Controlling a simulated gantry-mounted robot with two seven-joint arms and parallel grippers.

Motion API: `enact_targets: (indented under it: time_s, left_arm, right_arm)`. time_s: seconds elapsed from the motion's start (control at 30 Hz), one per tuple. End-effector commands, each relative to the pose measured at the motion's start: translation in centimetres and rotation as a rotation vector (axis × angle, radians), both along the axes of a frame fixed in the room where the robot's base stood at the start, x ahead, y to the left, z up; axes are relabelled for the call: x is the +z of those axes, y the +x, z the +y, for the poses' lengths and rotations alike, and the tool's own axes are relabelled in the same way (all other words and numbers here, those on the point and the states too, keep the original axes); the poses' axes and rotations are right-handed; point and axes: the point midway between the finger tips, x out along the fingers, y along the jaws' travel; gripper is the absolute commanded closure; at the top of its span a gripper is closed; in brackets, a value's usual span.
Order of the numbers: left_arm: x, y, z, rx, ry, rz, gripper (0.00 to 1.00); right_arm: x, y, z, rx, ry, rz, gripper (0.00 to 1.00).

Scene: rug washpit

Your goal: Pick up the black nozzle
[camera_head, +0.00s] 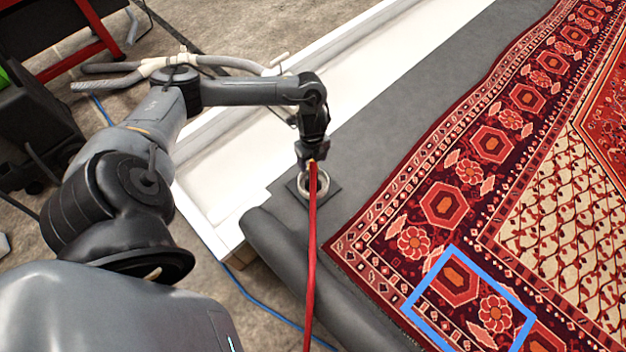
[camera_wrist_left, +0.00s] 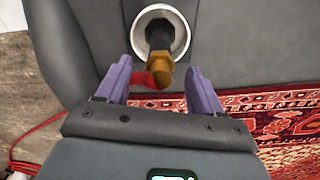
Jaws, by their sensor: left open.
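The black nozzle (camera_wrist_left: 158,35) sits in a pale metal ring holder (camera_wrist_left: 180,38) in the left wrist view, with a brass fitting (camera_wrist_left: 160,66) on its near end. The ring holder also shows in the head view (camera_head: 303,196), on a dark square plate. A red hose (camera_head: 312,265) runs from there down the picture. My left gripper (camera_wrist_left: 158,64) is open. Its two purple fingers stand on either side of the brass fitting, with gaps to both. In the head view, my left gripper (camera_head: 312,160) is right above the holder and hides the nozzle. My right gripper is out of view.
A patterned red rug (camera_head: 450,200) covers the right side, with a blue square outline (camera_head: 424,313) on it. A grey padded edge (camera_head: 275,250) and a white trough (camera_head: 225,165) lie to the left. A dark machine with red bars stands at upper left.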

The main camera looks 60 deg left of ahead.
Motion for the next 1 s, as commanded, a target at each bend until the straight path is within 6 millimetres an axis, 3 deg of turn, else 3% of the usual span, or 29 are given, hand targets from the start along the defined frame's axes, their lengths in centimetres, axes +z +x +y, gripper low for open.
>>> enact_targets:
  time_s: [0.27,0.6,0.93,1.0]
  left_arm:
    - [-1.6,0.0,-0.1,0.0,-0.001,0.0,0.33]
    - [-5.4,0.1,-0.3,0.0,0.0,0.002,0.33]
    - [-5.7,0.1,-0.2,0.0,0.001,0.001,0.33]
    - [-5.7,0.1,-0.2,0.0,0.001,0.001,0.43]
  right_arm:
    - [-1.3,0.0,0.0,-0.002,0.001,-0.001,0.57]
    - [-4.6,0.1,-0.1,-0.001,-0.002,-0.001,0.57]
    - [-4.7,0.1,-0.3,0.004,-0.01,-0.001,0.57]
    - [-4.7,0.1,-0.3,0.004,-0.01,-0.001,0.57]
